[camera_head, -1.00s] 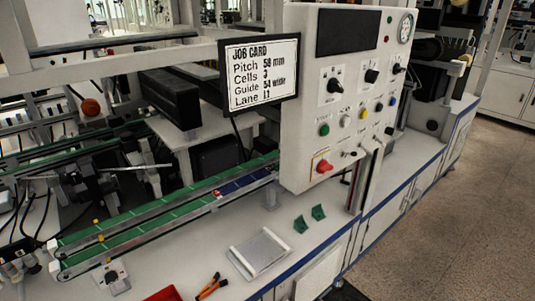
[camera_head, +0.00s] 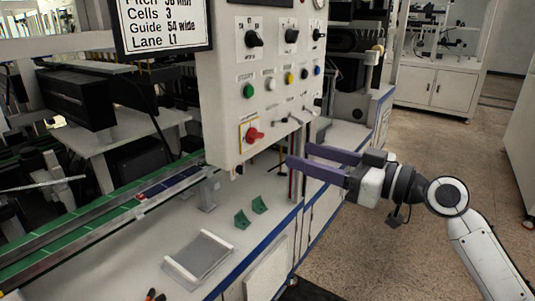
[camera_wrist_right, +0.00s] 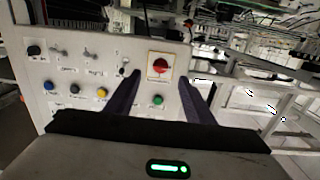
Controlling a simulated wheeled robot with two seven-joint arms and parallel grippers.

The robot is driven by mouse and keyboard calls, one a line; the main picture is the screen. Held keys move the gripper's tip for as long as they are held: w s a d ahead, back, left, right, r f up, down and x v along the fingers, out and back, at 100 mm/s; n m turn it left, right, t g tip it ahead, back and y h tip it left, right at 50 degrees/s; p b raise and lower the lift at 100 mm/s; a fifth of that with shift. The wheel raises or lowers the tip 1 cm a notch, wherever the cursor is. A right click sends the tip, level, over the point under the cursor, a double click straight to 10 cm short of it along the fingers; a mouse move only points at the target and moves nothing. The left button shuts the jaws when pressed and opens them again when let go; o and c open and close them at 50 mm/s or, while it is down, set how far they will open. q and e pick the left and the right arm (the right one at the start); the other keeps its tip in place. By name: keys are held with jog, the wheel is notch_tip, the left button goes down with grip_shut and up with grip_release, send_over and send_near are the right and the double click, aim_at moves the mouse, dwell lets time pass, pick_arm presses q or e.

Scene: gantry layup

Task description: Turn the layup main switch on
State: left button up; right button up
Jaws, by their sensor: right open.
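The control panel (camera_head: 220,95) stands upright over the bench. A red rotary switch (camera_head: 254,134) on a yellow-edged plate sits at its lower left, below a green button (camera_head: 249,91). I take this red switch as the main switch; its label is too small to read. My right gripper (camera_head: 297,155) is open and empty, with purple fingers pointing left, to the right of the panel and apart from the switch. In the right wrist view the red switch (camera_wrist_right: 160,65) shows between and beyond the fingertips of the right gripper (camera_wrist_right: 159,79). My left gripper is not in view.
Black selector knobs (camera_head: 254,39) and several coloured buttons share the panel. A job card (camera_head: 165,25) hangs at its left. Two green brackets (camera_head: 243,219) and a grey plate (camera_head: 198,259) lie on the bench below.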

aim_at(260, 138)
jog(key=x, duration=0.3)
jog(key=p+x, duration=0.1)
jog(key=x, duration=0.3)
jog(key=r+x, duration=0.1)
jog(key=x, duration=0.2)
jog(key=shift+a, duration=0.2)
jog(key=c, duration=1)
